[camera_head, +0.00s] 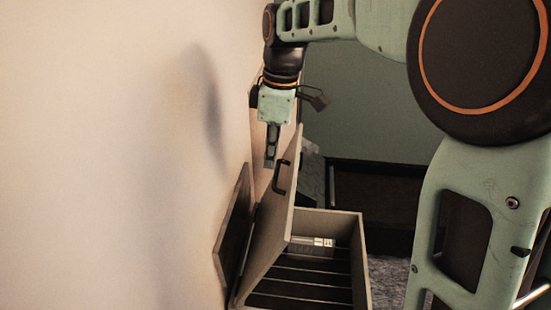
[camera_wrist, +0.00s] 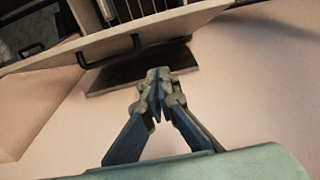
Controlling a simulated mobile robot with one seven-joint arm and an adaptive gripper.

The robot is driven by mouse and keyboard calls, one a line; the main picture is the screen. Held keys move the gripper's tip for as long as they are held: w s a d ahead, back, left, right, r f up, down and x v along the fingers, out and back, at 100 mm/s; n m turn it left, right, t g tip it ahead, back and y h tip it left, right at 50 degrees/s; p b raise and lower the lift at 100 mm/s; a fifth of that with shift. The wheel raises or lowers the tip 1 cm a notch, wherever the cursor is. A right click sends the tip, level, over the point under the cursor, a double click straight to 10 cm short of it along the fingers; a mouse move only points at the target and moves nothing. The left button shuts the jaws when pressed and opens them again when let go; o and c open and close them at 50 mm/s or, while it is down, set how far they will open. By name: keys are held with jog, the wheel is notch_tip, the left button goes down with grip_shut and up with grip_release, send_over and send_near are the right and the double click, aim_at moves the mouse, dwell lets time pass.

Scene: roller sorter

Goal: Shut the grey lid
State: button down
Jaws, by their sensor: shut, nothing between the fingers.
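The grey lid (camera_head: 277,205) stands open and steeply raised over a grey box (camera_head: 361,255), with a dark handle (camera_head: 281,177) on its face. The lid also shows as a pale panel across the upper part of the wrist view (camera_wrist: 185,22), with its handle (camera_wrist: 108,54). My gripper (camera_head: 271,163) points down near the lid's upper end, and its fingers are shut with nothing between them. In the wrist view the fingertips (camera_wrist: 159,76) are together, below the lid's edge in the picture. I cannot tell whether the gripper touches the lid.
A pale wall (camera_head: 110,150) rises close on the left. A dark panel (camera_head: 233,228) stands upright between the wall and the lid. The box interior has dark slats (camera_head: 305,276) and a small labelled item (camera_head: 322,242). A dark low piece of furniture (camera_head: 375,195) is behind.

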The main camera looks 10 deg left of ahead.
send_over(283, 204)
jog(key=a, duration=0.4)
notch_tip(283, 204, down, 8)
jog(key=r, duration=0.1)
jog(key=d, duration=0.1)
jog(key=d+f, duration=0.1)
jog(key=d, duration=0.1)
jog(key=shift+s+d+f+p, duration=0.15)
jog(key=shift+s+f+p, duration=0.05)
jog(key=shift+f+p, duration=0.2)
jog(key=shift+d+f, duration=0.2)
jog(key=shift+d, duration=0.1)
jog(key=shift+d, duration=0.1)
